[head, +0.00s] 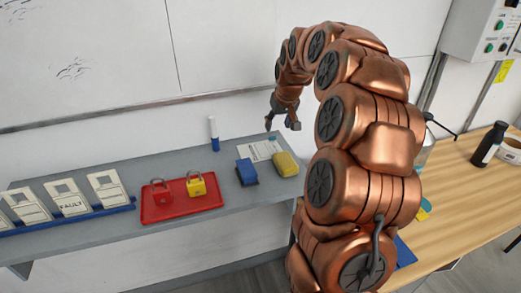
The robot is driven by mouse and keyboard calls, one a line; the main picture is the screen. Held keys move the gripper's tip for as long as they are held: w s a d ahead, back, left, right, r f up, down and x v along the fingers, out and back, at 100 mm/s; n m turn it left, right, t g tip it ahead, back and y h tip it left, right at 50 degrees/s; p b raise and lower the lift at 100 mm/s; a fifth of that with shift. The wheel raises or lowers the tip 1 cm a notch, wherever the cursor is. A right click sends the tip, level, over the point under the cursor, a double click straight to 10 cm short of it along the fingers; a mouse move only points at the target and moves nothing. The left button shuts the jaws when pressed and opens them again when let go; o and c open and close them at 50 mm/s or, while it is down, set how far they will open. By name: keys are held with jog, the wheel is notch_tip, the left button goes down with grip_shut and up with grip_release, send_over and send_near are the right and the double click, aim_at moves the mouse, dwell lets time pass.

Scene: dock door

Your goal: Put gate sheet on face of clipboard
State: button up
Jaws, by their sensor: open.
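A white printed sheet (260,152), which looks like the gate sheet, lies flat on the grey shelf. A yellow block (285,163) stands by its right edge; I cannot tell whether they touch. My gripper (281,123) is open, pointing down above the far side of the sheet, with nothing visible between its fingers. No clipboard shows clearly. A flat blue piece (404,252) on the wooden table is mostly hidden behind my arm, and I cannot tell what it is.
A red tray (155,212) holds a red and a yellow padlock. A blue rack (70,219) holds several tags. A marker (213,133) stands upright. A dark bottle (488,145) stands on the wooden table (465,195).

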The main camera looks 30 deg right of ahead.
aim_at(273, 137)
jog(key=shift+p+x, duration=1.4)
jog(key=shift+x, duration=2.25)
jog(key=shift+w+a, duration=0.15)
jog(key=shift+a, duration=0.05)
jog(key=c, duration=1)
